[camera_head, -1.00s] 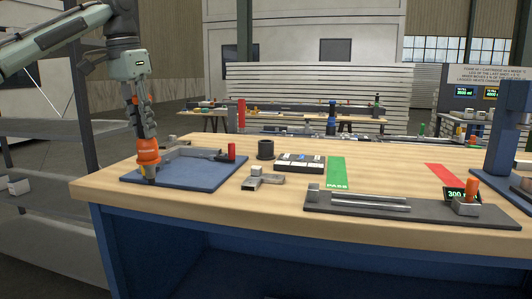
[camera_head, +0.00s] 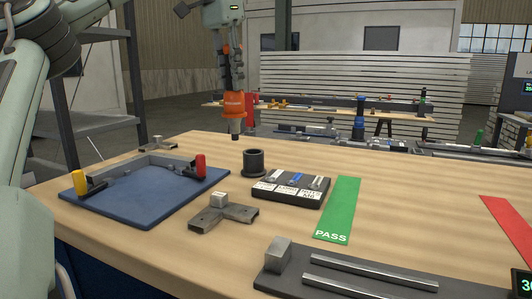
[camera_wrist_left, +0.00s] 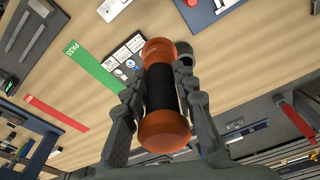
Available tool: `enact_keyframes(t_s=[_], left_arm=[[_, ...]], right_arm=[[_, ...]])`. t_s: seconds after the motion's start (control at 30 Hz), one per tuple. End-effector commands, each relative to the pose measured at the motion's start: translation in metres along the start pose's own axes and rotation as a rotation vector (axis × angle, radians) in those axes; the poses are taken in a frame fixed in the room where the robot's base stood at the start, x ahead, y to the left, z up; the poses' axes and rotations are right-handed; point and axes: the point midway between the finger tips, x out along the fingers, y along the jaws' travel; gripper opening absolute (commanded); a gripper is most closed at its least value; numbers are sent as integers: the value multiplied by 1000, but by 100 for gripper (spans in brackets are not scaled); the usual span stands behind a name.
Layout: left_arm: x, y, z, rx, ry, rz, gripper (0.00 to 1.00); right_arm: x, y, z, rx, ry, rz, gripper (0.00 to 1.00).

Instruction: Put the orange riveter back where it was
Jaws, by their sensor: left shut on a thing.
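The orange riveter (camera_head: 234,105) hangs upright in the head view, nose down, above the back of the table. My left gripper (camera_head: 233,84) is shut on it. In the left wrist view the riveter (camera_wrist_left: 164,88) shows orange ends and a black middle between my two fingers. A black round holder (camera_head: 254,162) stands on the table, just below and right of the riveter's nose in the head view. The nose is clear of it. In the left wrist view the holder (camera_wrist_left: 183,50) is partly hidden behind the riveter. My right gripper is not in view.
A blue board (camera_head: 150,205) with a grey frame and red and yellow clamps lies at the left. A grey T-shaped joint (camera_head: 224,217), a dark labelled tray (camera_head: 290,198) and a green PASS strip (camera_head: 338,210) lie in front and right. A rail fixture (camera_head: 340,276) is nearest.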

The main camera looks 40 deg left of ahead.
Motion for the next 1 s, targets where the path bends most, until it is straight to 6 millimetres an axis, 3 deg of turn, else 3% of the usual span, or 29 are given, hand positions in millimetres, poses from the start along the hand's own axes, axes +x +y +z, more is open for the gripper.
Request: enact_keyframes(t_s=[0.27, 0.53, 0.77, 1.0], left_arm=[[37, -23, -42, -3, -4, 0, 2], [72, -47, -82, -2, -1, -1, 2], [87, -53, -90, 0, 0, 1, 2], [118, -53, -84, 0, 1, 0, 2]], right_arm=[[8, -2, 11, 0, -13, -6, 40], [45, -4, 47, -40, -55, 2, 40], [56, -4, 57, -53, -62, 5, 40], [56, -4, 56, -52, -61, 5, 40]])
